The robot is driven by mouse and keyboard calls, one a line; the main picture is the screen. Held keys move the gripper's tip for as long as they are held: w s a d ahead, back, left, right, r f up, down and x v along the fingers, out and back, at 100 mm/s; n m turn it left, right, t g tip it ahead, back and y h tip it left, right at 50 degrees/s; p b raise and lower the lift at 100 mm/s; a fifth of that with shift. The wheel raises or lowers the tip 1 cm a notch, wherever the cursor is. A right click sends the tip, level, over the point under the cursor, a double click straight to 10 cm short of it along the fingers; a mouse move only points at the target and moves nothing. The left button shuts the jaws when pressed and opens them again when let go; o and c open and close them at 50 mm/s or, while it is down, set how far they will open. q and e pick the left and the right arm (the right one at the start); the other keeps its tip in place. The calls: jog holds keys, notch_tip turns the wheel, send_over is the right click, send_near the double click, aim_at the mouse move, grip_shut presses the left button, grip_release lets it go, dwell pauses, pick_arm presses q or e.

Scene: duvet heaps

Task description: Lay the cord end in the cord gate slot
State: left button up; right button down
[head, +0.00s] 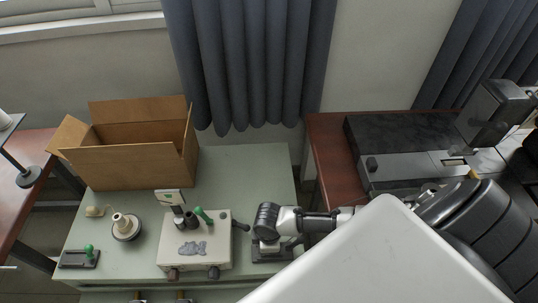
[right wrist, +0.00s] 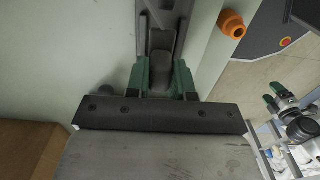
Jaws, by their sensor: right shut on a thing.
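My right gripper (head: 267,230) comes in from the right over the front right of the green table, at a small dark block-like fixture (head: 268,252). In the right wrist view its green-padded fingers (right wrist: 165,80) are shut on a dark grey rounded piece (right wrist: 163,66). I cannot tell whether this piece is the cord end or part of a fixture. The cord and the gate slot cannot be clearly made out. My left gripper is not in view.
On the green table (head: 245,170) stand an open cardboard box (head: 135,170), a cream machine (head: 215,255) with levers and a green handle, and a dark base with a green knob (head: 88,252). A brown table (head: 325,140) is at the right. The green table's back right is clear.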

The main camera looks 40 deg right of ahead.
jog(key=shift+p, duration=0.3)
dwell(0.5)
jog(key=shift+f+b, duration=0.6)
jog(key=shift+f, duration=0.4)
jog(key=c, duration=0.9)
grip_release()
notch_tip(320, 180, up, 11)
jog(key=shift+f+p, duration=0.1)
jog(key=shift+p, duration=0.3)
